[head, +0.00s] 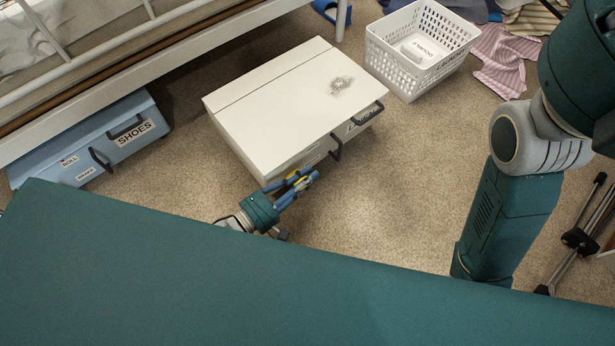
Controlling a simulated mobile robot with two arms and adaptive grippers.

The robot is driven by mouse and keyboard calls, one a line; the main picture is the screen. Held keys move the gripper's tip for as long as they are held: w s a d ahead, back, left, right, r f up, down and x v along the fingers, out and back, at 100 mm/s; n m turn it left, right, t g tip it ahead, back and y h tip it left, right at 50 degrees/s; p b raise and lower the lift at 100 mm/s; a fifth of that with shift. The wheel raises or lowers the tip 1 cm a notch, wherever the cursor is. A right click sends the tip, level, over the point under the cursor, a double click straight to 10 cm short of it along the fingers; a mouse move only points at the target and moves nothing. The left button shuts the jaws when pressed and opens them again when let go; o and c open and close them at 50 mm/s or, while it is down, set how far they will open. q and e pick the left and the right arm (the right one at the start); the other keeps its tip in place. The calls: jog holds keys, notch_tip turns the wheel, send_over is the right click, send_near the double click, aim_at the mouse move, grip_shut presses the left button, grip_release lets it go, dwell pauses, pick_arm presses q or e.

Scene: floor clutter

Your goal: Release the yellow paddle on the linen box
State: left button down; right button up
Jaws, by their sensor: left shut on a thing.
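The linen box is the large white lidded box (285,100) on the carpet in the upper middle of the head view, with dark handles and labels on its right-hand side. My left gripper (300,180), with blue fingers, is at the box's near corner. It is shut on the yellow paddle (299,182), of which only small yellow bits show between the fingers. I cannot tell whether the paddle touches the box. My right arm shows at the right, but its gripper is out of view.
A white basket (397,73) stands behind the box, with pink striped cloth (503,58) beside it. A blue shoes box (92,140) is partly under the bed frame (150,62) at left. Carpet right of the box is clear.

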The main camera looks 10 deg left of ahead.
pick_arm(q)
jog(key=shift+a, duration=0.1)
dwell(0.4)
jog(key=c, duration=1.7)
grip_release()
jog(key=shift+o, duration=0.2)
jog(key=v, duration=1.2)
jog(key=shift+s+a, duration=0.1)
